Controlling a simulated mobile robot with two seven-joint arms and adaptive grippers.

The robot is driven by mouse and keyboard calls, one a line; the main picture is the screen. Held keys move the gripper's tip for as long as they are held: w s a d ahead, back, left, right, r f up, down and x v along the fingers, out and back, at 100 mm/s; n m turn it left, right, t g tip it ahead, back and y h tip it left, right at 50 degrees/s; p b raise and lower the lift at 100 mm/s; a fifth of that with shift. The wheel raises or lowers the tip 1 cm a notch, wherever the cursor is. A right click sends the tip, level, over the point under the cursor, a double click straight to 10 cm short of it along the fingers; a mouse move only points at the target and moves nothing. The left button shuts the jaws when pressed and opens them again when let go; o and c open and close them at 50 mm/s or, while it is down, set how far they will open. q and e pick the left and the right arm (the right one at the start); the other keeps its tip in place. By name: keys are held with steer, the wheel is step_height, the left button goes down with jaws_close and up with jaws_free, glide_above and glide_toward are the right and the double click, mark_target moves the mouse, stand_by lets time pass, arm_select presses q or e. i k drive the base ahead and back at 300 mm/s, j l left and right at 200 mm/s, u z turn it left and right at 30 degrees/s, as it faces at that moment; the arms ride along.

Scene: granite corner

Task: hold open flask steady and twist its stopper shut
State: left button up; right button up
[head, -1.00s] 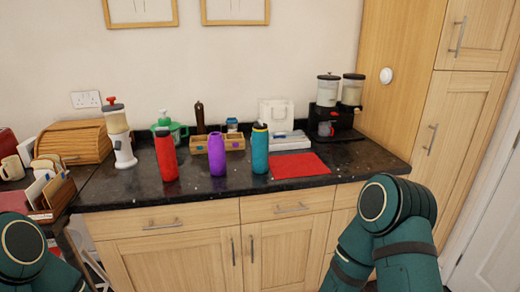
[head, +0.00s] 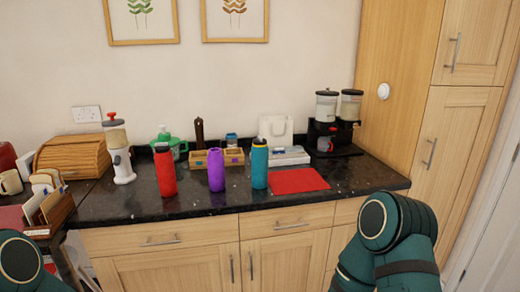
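Three flasks stand upright in a row on the dark granite counter (head: 340,182): a red flask (head: 166,174), a purple flask (head: 216,171) and a teal flask (head: 259,168). The teal flask's top shows a dark and grey part; from here I cannot tell which flask is open or whether a stopper is seated. My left arm shows at the lower left edge and my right arm at the lower right. Neither gripper is in view, and neither arm is near the flasks.
A red mat (head: 299,181) lies right of the teal flask. Behind stand a wooden divided box (head: 236,165), a white bag (head: 275,131) and a green-lidded jug (head: 167,142). A drink dispenser (head: 326,108) is at the right, a bread bin (head: 78,153) at the left.

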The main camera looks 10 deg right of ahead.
mark_target(259, 141)
steer(key=i+l+u, duration=0.1)
steer(key=l+u, duration=0.85)
steer(key=l, duration=0.5)
steer(key=k+l+u, duration=0.15)
steer(key=l, duration=0.45)
steer(key=l+u, duration=0.1)
steer(key=l, duration=0.5)
